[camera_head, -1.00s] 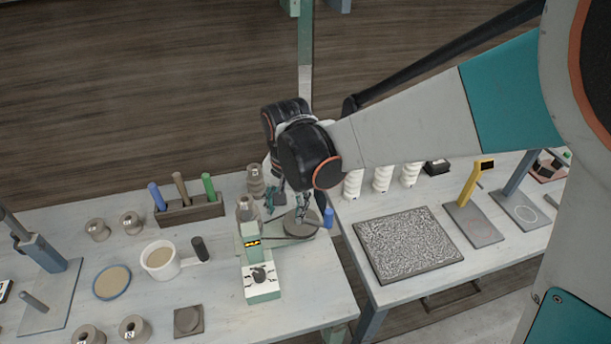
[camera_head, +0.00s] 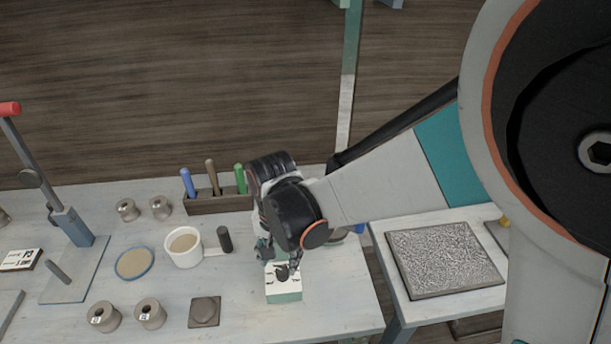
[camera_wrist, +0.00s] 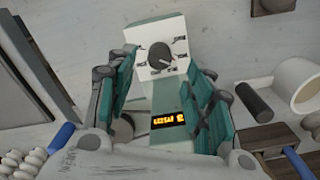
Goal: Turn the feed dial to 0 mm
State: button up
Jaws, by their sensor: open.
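The feed dial (camera_wrist: 160,56) is a dark round knob with a pointer, on the white face of a green machine (camera_wrist: 168,95) in the wrist view. Marks surround the knob, too small to read. An orange lit display (camera_wrist: 167,119) sits on the machine, its text unclear. In the head view the dial (camera_head: 282,272) shows on the white panel below my gripper, and the arm hides the machine's rear. My gripper (camera_wrist: 160,80) is open and empty, its two teal-padded fingers on either side of the machine in the wrist view. The dial lies beyond the fingertips, apparently untouched.
A white cup (camera_head: 184,247) with tan contents, a blue-rimmed dish (camera_head: 134,263) and a dark square plate (camera_head: 204,312) stand left of the machine. A tool rack (camera_head: 218,203) is behind. A speckled board (camera_head: 445,259) lies on the right table. The bench front right is clear.

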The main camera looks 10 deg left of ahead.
aim_at(282, 270)
notch_tip(282, 270, down, 5)
jog(key=b, duration=0.2)
jog(key=shift+b, duration=0.3)
jog(key=c, duration=1.1)
